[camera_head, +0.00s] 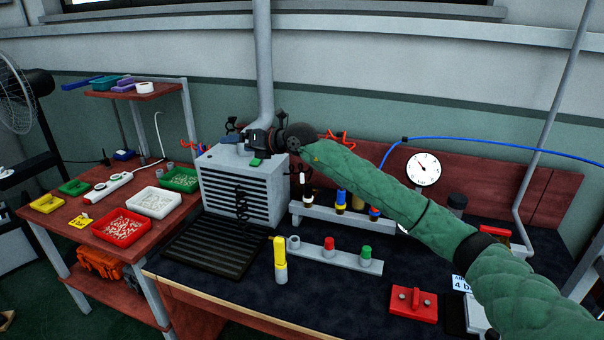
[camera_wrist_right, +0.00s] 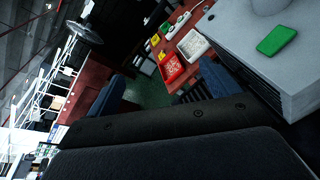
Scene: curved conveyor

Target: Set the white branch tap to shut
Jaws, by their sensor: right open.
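Several small fittings stand in a row on a light grey rail (camera_head: 330,213) at the back of the workbench in the head view. The one at the left end has a white upper part (camera_head: 301,178), which I take for the white branch tap. The picture is too small to tell its setting. My right gripper (camera_head: 252,139) is over the top of the grey louvred box (camera_head: 240,190), left of the rail and apart from the tap. In the right wrist view its jaws (camera_wrist_right: 165,88) are apart with nothing between them. My left gripper is out of view.
A green piece (camera_wrist_right: 277,40) lies on the box top. A front rail (camera_head: 335,257) carries red and green knobs near a yellow handle (camera_head: 280,258).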

